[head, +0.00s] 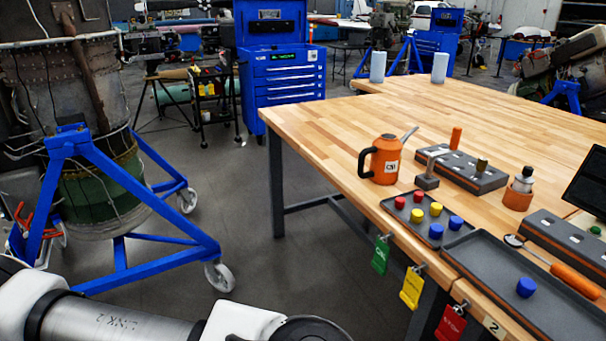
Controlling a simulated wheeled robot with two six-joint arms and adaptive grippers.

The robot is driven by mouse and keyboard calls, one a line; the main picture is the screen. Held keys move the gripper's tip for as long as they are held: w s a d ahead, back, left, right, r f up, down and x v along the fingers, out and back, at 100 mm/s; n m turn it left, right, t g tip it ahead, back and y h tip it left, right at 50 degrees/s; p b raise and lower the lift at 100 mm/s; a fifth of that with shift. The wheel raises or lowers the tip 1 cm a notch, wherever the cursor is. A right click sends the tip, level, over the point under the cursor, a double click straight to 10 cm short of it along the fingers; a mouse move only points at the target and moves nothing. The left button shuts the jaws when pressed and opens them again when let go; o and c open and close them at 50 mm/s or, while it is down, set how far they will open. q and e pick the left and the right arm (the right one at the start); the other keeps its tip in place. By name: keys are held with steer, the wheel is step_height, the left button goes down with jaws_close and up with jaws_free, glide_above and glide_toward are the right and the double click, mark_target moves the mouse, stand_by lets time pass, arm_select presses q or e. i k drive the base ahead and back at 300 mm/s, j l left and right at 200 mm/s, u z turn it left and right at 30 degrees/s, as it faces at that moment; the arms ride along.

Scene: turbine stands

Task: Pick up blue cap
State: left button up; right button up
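Two blue caps, one nearer (436,231) and one farther (455,222), sit in a dark tray (402,217) near the front edge of the wooden table. Red caps (400,203) and yellow caps (417,216) share that tray. Another blue cap (526,287) stands alone in a second dark tray (495,275) to the right. My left arm crosses the lower left of the head view, away from the table. Neither of my grippers is in view.
On the wooden table (330,130) are an orange can (384,160), grey holder blocks (470,172), an orange-handled tool (574,279) and a dark screen (588,182). Tags (411,288) hang from its front edge. A blue wheeled stand (125,190) holds an engine at left. The table's middle is clear.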

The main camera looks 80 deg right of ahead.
mark_target(525, 287)
steer(key=z, duration=4.15)
